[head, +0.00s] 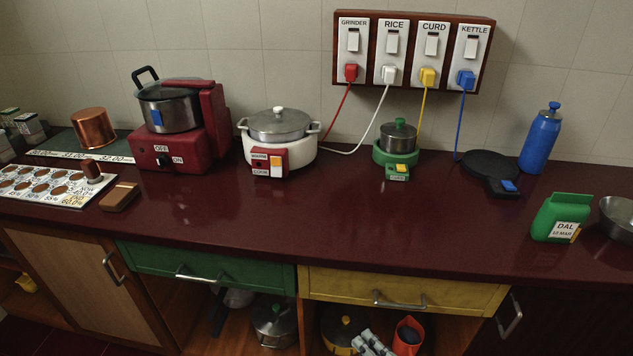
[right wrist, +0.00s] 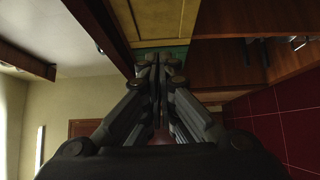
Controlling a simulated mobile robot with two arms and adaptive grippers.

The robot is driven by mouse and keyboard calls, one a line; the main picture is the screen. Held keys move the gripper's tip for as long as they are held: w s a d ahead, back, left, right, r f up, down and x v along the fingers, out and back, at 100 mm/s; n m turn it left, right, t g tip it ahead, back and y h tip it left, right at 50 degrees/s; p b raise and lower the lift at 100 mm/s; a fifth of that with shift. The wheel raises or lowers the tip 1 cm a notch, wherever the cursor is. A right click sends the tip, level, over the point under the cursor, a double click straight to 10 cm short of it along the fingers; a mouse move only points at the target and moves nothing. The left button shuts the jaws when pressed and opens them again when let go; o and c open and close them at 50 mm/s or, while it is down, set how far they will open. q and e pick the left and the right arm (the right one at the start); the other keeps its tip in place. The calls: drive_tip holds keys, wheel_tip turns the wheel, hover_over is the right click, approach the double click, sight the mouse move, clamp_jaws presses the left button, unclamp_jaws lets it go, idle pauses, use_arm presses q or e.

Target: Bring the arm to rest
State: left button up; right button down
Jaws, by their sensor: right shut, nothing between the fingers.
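My right gripper (right wrist: 160,65) shows in the right wrist view with its fingers together and nothing between them. Its fingertips appear in front of a yellow panel (right wrist: 160,32) and a green strip; I cannot tell the distance. Neither gripper shows in the head view, and my left gripper is in no view.
The dark red counter (head: 330,225) holds a red grinder (head: 180,150), a white cooker (head: 279,155), a green pot stand (head: 397,158), a blue bottle (head: 540,138) and a green DAL packet (head: 561,217). The counter's front middle is clear. Yellow drawer (head: 405,289) and green drawer (head: 205,268) look shut.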

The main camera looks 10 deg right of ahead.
drive_tip(key=s+d+f+m+g+h, duration=0.2)
drive_tip(key=s+f+m, duration=0.15)
drive_tip(key=f, duration=0.45)
drive_tip(key=s+d+f+m+g+h, duration=0.25)
drive_tip(key=f+m, duration=0.25)
drive_tip(key=f, duration=0.4)
drive_tip(key=s+d+f+m+g+h, duration=0.15)
drive_tip(key=s+f+m, duration=0.25)
drive_tip(key=f, duration=0.4)
drive_tip(key=s+f+m+g+h, duration=0.1)
drive_tip(key=s+f+m+g, duration=0.3)
drive_tip(key=s, duration=0.9)
drive_tip(key=s+f+m+g+h, duration=0.1)
drive_tip(key=s+f+m+g, duration=0.3)
drive_tip(key=s+f, duration=0.6)
drive_tip(key=s+d+m, duration=0.1)
drive_tip(key=s, duration=0.3)
drive_tip(key=shift+s+f+g+h+p, duration=0.25)
drive_tip(key=shift+s+g+h+p, duration=0.05)
drive_tip(key=shift+g+h+p, duration=0.1)
